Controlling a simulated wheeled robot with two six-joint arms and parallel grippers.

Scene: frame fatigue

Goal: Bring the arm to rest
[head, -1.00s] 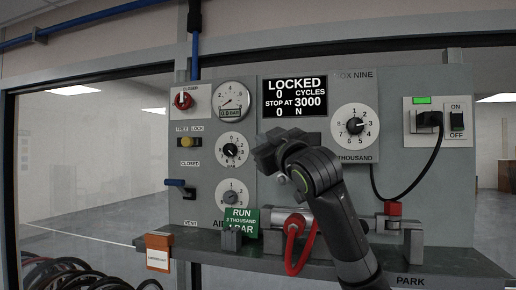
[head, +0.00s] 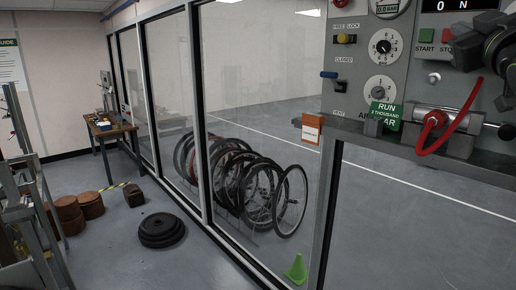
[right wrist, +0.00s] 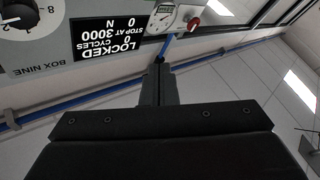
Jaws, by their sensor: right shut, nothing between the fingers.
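My right gripper (head: 466,47) is at the upper right edge of the head view, in front of the grey control panel (head: 408,92). Part of my right arm is cut off by the frame edge. In the right wrist view the gripper's fingers (right wrist: 159,84) are together and empty. Beyond them the panel's display (right wrist: 108,36) appears upside down and reads LOCKED, 0 cycles, stop at 3000. The gripper looks apart from the panel. My left gripper is not in view.
Wheels (head: 240,180) stand behind the glass. A wooden bench (head: 112,130) and black discs (head: 160,230) are at left.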

